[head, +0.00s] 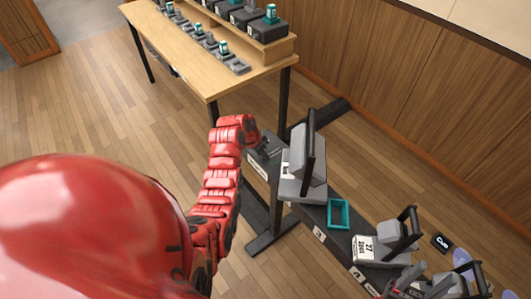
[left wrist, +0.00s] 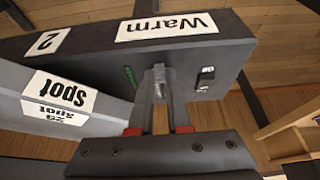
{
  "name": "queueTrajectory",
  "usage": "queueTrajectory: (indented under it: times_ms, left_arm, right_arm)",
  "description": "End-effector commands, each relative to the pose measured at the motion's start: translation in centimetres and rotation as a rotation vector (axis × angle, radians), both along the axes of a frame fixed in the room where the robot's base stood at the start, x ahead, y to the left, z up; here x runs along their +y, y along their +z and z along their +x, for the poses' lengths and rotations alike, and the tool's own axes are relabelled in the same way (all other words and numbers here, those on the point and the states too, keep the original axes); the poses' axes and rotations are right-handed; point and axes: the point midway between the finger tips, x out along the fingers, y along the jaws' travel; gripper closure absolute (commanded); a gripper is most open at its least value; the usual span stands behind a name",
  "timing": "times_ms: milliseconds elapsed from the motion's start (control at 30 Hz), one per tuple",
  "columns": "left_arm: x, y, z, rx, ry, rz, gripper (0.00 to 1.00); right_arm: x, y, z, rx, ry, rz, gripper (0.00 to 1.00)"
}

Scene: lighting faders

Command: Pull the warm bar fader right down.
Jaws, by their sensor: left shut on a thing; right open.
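In the left wrist view, a dark box face carries an upside-down "Warm" label (left wrist: 165,27). A small grey fader cap (left wrist: 159,88) sits between the fingertips of my left gripper (left wrist: 159,90), which is shut on it. A green-lit slot (left wrist: 130,77) shows just left of the fingers. In the head view, my red left arm reaches to the left end of the dark bar, where my left gripper (head: 262,147) covers the cap. My right gripper (head: 405,285) is open at the bottom right and partly cut off by the frame.
A "Spot" label (left wrist: 58,91) is on a grey block left of the fingers; a small switch (left wrist: 205,77) is to their right. A grey lever unit (head: 305,170), a teal frame (head: 338,214) and another lever unit (head: 388,243) stand along the bar. A wooden table (head: 200,80) stands behind.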

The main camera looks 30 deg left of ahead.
Motion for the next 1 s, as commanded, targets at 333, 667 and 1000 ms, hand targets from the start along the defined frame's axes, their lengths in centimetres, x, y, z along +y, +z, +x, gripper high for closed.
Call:
queueTrajectory:
  times_ms: [333, 667, 1000]
  left_arm:
    - [0.1, -0.1, -0.2, 0.006, 0.003, 0.001, 0.54]
    - [0.2, 0.4, -0.2, 0.001, 0.003, 0.001, 0.54]
    - [1.1, 5.2, -2.1, -0.003, 0.005, 0.004, 0.54]
  right_arm:
    - [0.0, 0.0, 0.0, 0.000, 0.000, 0.000, 0.50]
    - [0.0, -0.2, 0.0, 0.000, 0.000, 0.000, 0.50]
    - [0.0, -2.0, 0.0, 0.000, 0.000, 0.000, 0.50]
